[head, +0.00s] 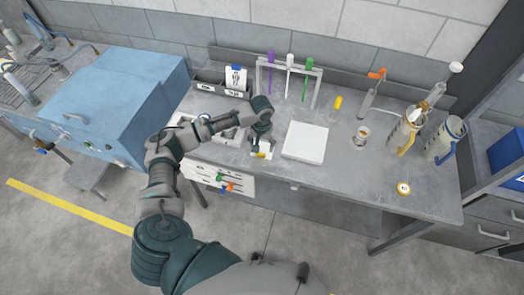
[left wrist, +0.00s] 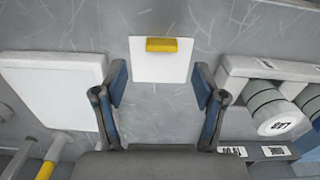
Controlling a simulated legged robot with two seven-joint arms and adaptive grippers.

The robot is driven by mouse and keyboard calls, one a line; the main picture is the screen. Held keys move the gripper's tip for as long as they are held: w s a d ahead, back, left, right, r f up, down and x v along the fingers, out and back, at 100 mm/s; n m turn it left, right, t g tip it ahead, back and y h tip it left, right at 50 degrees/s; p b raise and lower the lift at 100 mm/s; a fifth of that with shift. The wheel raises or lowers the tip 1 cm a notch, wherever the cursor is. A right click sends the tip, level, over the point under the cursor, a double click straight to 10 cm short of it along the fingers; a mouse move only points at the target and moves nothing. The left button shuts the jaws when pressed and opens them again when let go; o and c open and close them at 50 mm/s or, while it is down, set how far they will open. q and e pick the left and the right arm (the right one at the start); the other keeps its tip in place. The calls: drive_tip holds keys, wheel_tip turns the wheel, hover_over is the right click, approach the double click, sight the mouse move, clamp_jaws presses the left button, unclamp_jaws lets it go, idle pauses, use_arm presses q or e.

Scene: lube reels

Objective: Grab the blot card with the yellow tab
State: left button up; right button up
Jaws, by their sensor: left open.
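The blot card (left wrist: 160,66) is a white square with a yellow tab (left wrist: 161,45) across its upper part, lying on the grey bench in the left wrist view. In the head view only a bit of the card and its yellow tab (head: 261,155) show at the bench's front, mostly hidden by my gripper. My left gripper (left wrist: 160,82) is open and points down over the bench, its blue-padded fingers at either side of the card's near edge. It also shows in the head view (head: 260,145). Nothing is between the fingers in their grip. My right gripper is out of view.
A white square pad (head: 304,142) lies just right of the gripper. A white holder with grey cylinders (left wrist: 268,100) is on the other side. Behind stand a rack with coloured-topped tubes (head: 289,75) and a dark bin (head: 212,86). Jugs (head: 442,139) stand at right.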

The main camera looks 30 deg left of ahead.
sight(263, 148)
use_arm(q)
drive_tip(key=f, duration=0.6)
drive_tip(key=shift+s+a+p, duration=0.1)
drive_tip(key=shift+s+p, duration=0.1)
drive_tip(key=shift+p, duration=0.15)
drive_tip(key=shift+c, duration=0.3)
drive_tip(key=c, duration=0.8)
